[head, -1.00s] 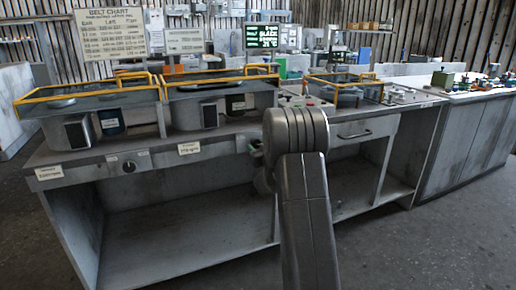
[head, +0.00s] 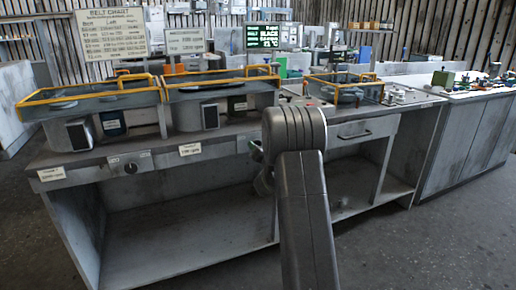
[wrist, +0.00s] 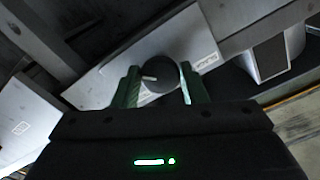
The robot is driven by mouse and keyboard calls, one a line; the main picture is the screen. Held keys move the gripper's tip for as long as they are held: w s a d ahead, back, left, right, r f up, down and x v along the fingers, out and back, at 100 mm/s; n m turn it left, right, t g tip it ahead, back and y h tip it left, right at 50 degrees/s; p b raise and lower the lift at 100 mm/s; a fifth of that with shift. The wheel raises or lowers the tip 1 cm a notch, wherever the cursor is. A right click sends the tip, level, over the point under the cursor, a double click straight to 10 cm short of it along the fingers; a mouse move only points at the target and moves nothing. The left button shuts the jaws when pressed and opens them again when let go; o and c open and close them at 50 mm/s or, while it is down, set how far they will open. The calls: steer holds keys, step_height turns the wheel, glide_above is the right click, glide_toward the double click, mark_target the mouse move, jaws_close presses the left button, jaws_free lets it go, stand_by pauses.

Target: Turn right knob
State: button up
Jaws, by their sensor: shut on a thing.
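The right knob (wrist: 160,84) is a dark round knob with a light pointer mark, set in the grey front panel of the bench. It sits between the two green fingers of my gripper (wrist: 159,73) in the wrist view, and the fingers are shut on it. The left knob (head: 131,168) is in plain view on the bench front, away from my gripper.
The bench (head: 90,158) carries blower housings with yellow rails on its top. A white label (head: 190,149) is on its front, left of my gripper. A drawer (head: 354,133) is to the right. The bench has open shelves below. The floor in front is clear.

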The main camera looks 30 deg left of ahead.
steer(key=shift+m, duration=0.3)
steer(key=o, duration=1)
steer(key=shift+c, duration=0.2)
steer(key=v, duration=1.4)
steer(key=shift+p, duration=0.35)
steer(key=shift+w+a, duration=0.1)
steer(key=shift+a, duration=0.05)
steer(key=x, duration=1.3)
steer(key=shift+w+a+b, duration=0.25)
steer(key=shift+b, duration=0.1)
